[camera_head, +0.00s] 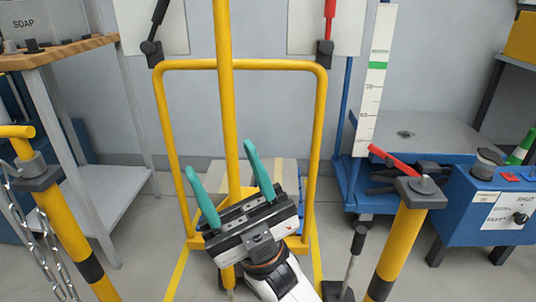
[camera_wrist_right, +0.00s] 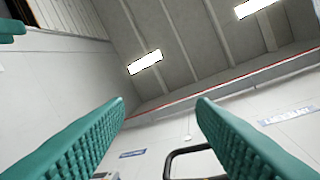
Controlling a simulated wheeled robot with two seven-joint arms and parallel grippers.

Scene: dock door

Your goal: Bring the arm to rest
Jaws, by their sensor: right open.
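My right gripper (camera_head: 229,178) is in the lower middle of the head view, its arm coming up from the bottom edge. Its two teal fingers stand wide apart with nothing between them. In the right wrist view the two fingers (camera_wrist_right: 160,110) also show apart and empty, with the ceiling and wall behind them. The gripper appears in front of a yellow tube frame (camera_head: 240,65) and a yellow upright post (camera_head: 226,90); I cannot tell the gap between them.
Yellow-black posts stand at left (camera_head: 75,235) and right (camera_head: 398,245), the left with a chain (camera_head: 35,235). A wooden-topped bench (camera_head: 60,52) is at left. A blue cart (camera_head: 365,185) and blue box (camera_head: 490,205) are at right. A black-handled lever (camera_head: 355,250) stands near the right post.

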